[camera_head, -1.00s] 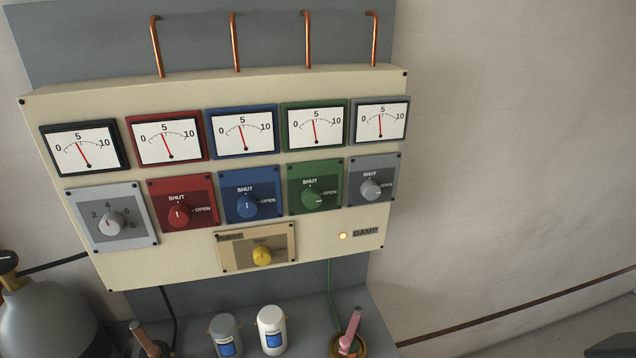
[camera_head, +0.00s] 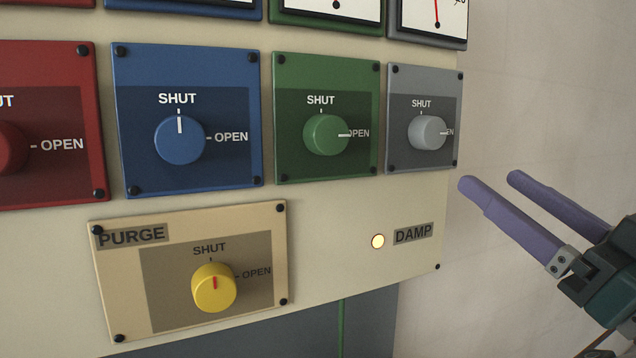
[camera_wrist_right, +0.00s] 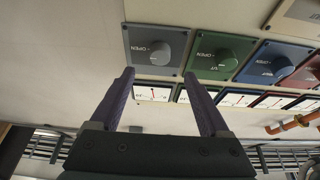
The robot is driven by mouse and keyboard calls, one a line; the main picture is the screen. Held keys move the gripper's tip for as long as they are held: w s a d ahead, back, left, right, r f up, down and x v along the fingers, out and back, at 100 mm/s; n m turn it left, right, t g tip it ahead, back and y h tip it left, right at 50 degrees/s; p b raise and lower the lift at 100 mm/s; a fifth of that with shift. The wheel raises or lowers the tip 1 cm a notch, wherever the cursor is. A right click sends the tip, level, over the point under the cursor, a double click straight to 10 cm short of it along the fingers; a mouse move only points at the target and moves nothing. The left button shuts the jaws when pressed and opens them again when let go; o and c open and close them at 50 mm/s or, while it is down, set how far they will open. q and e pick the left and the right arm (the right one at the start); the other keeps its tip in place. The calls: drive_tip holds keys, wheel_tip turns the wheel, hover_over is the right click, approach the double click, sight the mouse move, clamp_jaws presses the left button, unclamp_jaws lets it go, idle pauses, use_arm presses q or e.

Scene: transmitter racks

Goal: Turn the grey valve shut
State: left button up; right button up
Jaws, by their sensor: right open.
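The grey valve (camera_head: 427,133) is a round knob on a grey plate at the right end of the valve row. Its white pointer line points right, at OPEN, with SHUT marked above it. In the right wrist view the grey valve (camera_wrist_right: 173,45) shows upside down, beyond the fingers. My right gripper (camera_head: 487,181) has two purple fingers, spread apart and empty. It is to the right of and below the grey plate, apart from the knob. It also shows in the right wrist view (camera_wrist_right: 161,82). My left gripper is not in view.
The green knob (camera_head: 326,134) beside it points at OPEN; the blue knob (camera_head: 180,139) points at SHUT. The yellow PURGE knob (camera_head: 213,288) sits below, pointing up. The DAMP lamp (camera_head: 377,241) is lit. Bare wall (camera_head: 540,90) lies right of the panel.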

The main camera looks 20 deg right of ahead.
sight(435, 139)
drive_tip(key=p+x, duration=0.2)
drive_tip(key=x, duration=0.6)
drive_tip(key=shift+w+r+p, duration=0.3)
drive_tip(key=shift+r+p, duration=0.05)
drive_tip(key=shift+w+a+r, duration=0.1)
drive_tip(key=shift+w, duration=0.3)
drive_tip(key=shift+c, duration=0.2)
clamp_jaws()
